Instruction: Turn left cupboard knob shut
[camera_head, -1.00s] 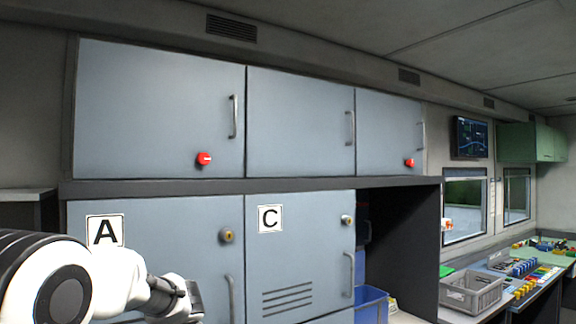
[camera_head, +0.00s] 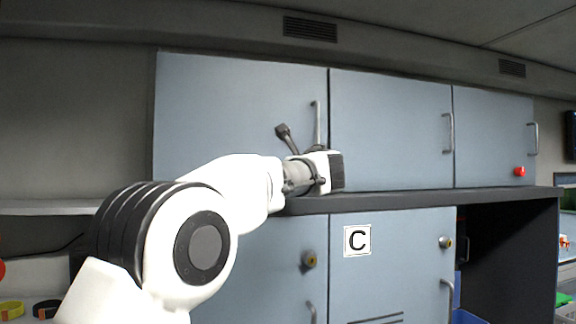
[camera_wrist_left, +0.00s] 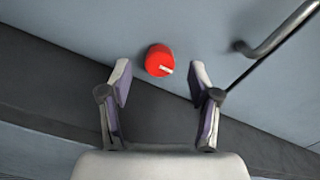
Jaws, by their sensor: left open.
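The red left cupboard knob (camera_wrist_left: 158,60) sits on the grey-blue left upper cupboard door (camera_head: 230,110). A short white mark shows at the knob's lower right in the left wrist view. My left gripper (camera_head: 315,157) is raised in front of the lower right part of this door, and my arm hides the knob in the head view. In the left wrist view the left gripper (camera_wrist_left: 160,72) is open, with one finger on each side of the knob. The knob appears between the fingertips; I see no contact. My right gripper is out of view.
The door's metal handle (camera_head: 317,125) is close to the gripper; it also shows at upper right in the wrist view (camera_wrist_left: 275,35). A dark ledge (camera_head: 400,201) runs below the upper doors. Another red knob (camera_head: 519,171) is on the far right door.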

